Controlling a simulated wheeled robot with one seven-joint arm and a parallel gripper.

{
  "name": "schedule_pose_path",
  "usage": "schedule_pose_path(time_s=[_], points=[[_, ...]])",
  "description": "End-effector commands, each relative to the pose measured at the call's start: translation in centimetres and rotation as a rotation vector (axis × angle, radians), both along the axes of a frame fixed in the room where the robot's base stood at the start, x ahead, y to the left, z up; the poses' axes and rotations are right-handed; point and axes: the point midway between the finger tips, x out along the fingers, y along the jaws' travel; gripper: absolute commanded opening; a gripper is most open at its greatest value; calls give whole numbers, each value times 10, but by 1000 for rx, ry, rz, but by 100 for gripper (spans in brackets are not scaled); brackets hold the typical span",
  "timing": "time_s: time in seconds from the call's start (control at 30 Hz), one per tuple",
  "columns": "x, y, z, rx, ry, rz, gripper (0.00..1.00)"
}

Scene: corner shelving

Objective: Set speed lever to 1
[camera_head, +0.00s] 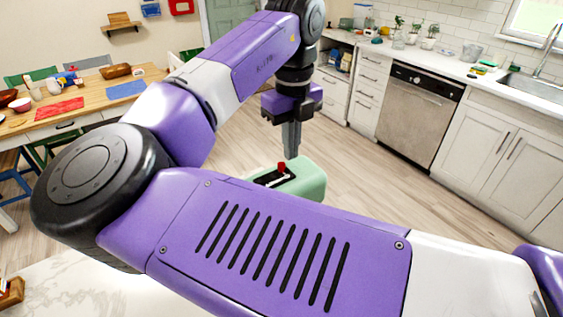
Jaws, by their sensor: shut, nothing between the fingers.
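A pale green appliance (312,181) shows just beyond my arm, its lower part hidden behind the arm link. On its top is a dark panel (265,179) with a light slot and a small red knob (282,168), which appears to be the speed lever. My gripper (291,156) points down with its grey fingers shut and empty. The fingertips are close above and slightly right of the red knob. I cannot tell whether they touch it. The lever's markings are too small to read.
A pale marble counter (60,285) lies in front below my arm. A wooden table (90,98) with several dishes stands at the left. A dishwasher (418,112) and white cabinets (490,165) line the right. The wooden floor between is clear.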

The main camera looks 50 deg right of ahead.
Motion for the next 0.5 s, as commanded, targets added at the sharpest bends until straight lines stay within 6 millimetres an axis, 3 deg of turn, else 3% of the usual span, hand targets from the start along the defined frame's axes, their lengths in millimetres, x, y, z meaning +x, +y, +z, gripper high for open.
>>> schedule_pose_path(time_s=[0.5], points=[[2,7,0,-1,1,0,0]])
